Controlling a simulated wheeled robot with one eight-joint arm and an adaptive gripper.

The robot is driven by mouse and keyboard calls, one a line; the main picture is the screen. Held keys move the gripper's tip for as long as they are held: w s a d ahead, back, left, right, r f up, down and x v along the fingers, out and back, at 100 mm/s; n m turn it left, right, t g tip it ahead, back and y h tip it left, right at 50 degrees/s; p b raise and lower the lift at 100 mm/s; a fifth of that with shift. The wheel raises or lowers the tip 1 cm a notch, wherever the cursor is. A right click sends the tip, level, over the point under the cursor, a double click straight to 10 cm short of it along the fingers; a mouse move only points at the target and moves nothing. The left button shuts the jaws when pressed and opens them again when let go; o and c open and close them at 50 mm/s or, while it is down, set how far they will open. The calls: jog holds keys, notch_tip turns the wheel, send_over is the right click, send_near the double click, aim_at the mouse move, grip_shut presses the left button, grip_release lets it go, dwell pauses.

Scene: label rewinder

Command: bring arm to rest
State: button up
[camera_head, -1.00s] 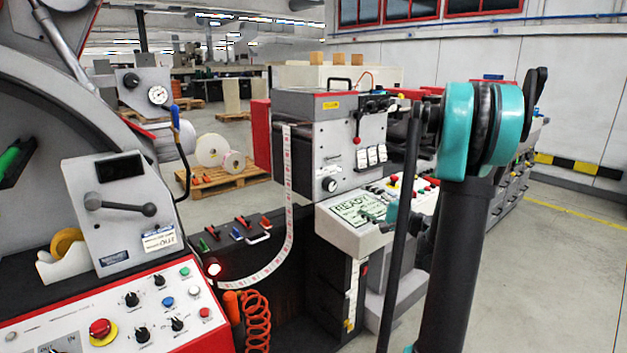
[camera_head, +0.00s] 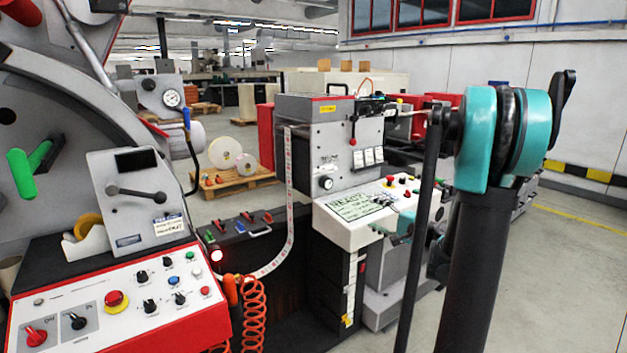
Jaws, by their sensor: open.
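My arm stands at the right of the head view, with a teal joint (camera_head: 478,140) at the top and dark links running down. A smaller teal part of my arm (camera_head: 402,228) shows behind the thin dark link. The arm link hides part of this area, so I cannot tell whether the gripper touches the panel.
The rewinder's grey body (camera_head: 340,150) stands in the middle, with the label strip (camera_head: 289,190) hanging at its left. A red-and-white control box (camera_head: 125,308) fills the lower left. An orange coiled hose (camera_head: 254,312) hangs beside it. Grey floor (camera_head: 560,270) is clear at right.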

jog(key=s+a+f+n+g+h, duration=0.25)
jog(key=s+a+f, duration=0.2)
jog(key=s, duration=0.35)
jog(key=s+a+f+n+g+h, duration=0.1)
jog(key=s+a+f+n+g, duration=0.35)
jog(key=s, duration=0.25)
jog(key=s+d+f+n+g+h, duration=0.1)
jog(key=s+d+f+n+h, duration=0.1)
jog(key=s, duration=0.5)
jog(key=s+d+f+n+g+h, duration=0.1)
jog(key=s+d+f+n+h, duration=0.1)
jog(key=s+d+f+h, duration=0.3)
jog(key=s+d+f, duration=0.1)
jog(key=s, duration=0.2)
jog(key=shift+s+f, duration=0.15)
jog(key=shift+s, duration=0.1)
